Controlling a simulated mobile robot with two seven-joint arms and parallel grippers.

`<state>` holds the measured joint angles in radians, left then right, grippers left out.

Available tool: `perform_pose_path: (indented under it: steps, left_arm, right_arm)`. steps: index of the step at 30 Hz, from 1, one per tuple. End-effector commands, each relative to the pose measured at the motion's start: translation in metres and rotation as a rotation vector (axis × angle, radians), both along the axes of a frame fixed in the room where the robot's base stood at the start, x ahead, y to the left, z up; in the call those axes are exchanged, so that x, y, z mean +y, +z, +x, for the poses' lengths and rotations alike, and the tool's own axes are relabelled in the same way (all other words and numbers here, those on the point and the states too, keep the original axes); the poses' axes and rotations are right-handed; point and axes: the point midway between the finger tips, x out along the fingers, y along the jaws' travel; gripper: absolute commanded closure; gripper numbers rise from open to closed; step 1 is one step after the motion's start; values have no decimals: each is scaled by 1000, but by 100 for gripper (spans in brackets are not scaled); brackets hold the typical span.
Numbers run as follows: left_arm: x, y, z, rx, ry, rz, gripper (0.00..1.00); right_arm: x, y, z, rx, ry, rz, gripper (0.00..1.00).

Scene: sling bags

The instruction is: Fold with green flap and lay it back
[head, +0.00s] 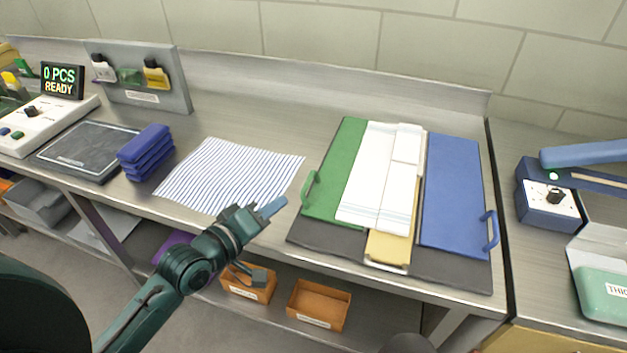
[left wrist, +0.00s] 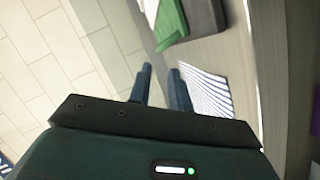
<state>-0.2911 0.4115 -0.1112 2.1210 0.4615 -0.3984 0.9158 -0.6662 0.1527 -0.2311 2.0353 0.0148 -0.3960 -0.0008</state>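The folding board (head: 310,236) is dark grey and lies on the bench. Its green flap (head: 336,172) lies flat at the left, with a green handle (head: 309,190) on its outer edge. A white garment (head: 378,180) with thin stripes lies along the middle. The blue flap (head: 455,190) lies flat at the right, and a yellow flap (head: 391,248) shows below the garment. My left gripper (head: 272,208) is in front of the bench edge, left of the green handle and apart from it. In the left wrist view its fingers (left wrist: 161,75) are apart and empty, with the green flap (left wrist: 171,22) beyond. My right gripper is not seen.
A striped cloth (head: 228,175) lies flat left of the board. Folded blue cloths (head: 146,152) are stacked beside a dark plate (head: 88,150). Orange bins (head: 318,304) stand on the lower shelf. A blue device (head: 549,200) is at the right.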

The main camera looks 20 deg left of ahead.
Motion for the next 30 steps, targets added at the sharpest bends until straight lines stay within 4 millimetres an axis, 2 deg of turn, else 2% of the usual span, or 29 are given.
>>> perform_pose_path:
  steps: [9, 15, 21, 30]
  left_arm:
    - [-23, -12, 63, -3, -1, 2, 80]
    - [-33, -21, 92, -2, 0, 3, 80]
    - [-38, -24, 104, -1, -1, 3, 80]
    - [-38, -24, 105, -1, -1, 3, 81]
  right_arm:
    - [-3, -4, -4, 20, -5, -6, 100]
    - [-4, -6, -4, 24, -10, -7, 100]
    - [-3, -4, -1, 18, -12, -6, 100]
    - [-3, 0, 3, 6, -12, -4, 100]
